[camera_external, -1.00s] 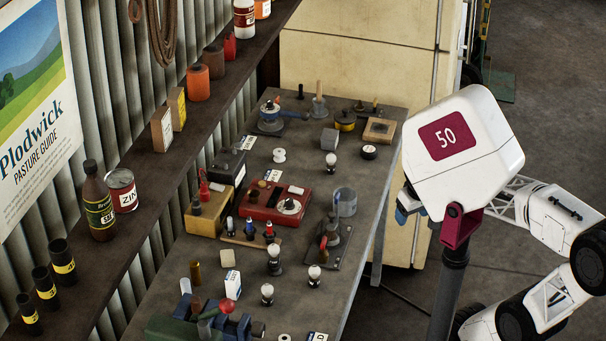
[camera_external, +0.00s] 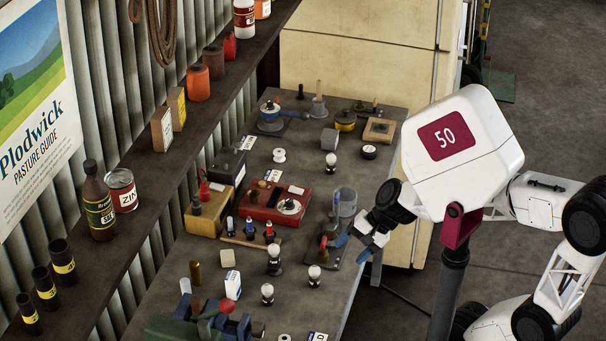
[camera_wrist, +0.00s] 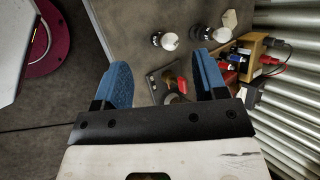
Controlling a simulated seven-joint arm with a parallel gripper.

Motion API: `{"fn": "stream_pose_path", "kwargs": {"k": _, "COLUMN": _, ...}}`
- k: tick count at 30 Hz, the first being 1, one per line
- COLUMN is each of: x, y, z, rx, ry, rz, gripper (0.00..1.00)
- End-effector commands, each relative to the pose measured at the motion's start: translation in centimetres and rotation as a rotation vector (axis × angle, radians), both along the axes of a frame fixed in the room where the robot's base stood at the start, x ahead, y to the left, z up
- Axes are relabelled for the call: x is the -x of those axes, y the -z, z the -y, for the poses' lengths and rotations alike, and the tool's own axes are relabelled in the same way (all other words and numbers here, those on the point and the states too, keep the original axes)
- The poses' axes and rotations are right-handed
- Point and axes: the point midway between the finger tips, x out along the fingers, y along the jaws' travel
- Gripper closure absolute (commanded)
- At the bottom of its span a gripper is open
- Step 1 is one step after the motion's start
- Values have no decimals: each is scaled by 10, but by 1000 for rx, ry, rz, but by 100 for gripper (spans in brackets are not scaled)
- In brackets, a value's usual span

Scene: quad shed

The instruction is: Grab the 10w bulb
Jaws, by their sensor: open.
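My gripper (camera_external: 352,247) is open and empty at the bench's right edge, right of and above the right-hand bulb.
The corrugated wall (camera_wrist: 292,80) borders the bench.

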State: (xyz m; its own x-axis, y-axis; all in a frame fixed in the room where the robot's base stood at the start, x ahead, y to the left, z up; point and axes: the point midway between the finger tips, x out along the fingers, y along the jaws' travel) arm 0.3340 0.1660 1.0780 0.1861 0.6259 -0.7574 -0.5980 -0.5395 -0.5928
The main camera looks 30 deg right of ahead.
Motion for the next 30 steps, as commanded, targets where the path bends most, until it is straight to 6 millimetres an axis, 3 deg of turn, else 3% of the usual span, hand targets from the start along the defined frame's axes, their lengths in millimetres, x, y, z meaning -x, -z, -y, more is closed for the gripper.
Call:
{"fn": "stream_pose_path", "kwargs": {"k": 6, "x": -6, "y": 15, "z": -39, "rx": -207, "ry": 185, "rz": -152, "gripper": 34}}
{"fn": "stream_pose_path", "kwargs": {"k": 15, "x": -17, "y": 39, "z": -79, "rx": -462, "ry": 457, "rz": -393, "gripper": 34}}
{"fn": "stream_pose_path", "kwargs": {"k": 21, "x": -24, "y": 59, "z": -98, "rx": -606, "ry": 640, "rz": -560, "gripper": 34}}
{"fn": "stream_pose_path", "kwargs": {"k": 30, "x": -31, "y": 80, "z": -109, "rx": -723, "ry": 808, "rz": -710, "gripper": 34}}
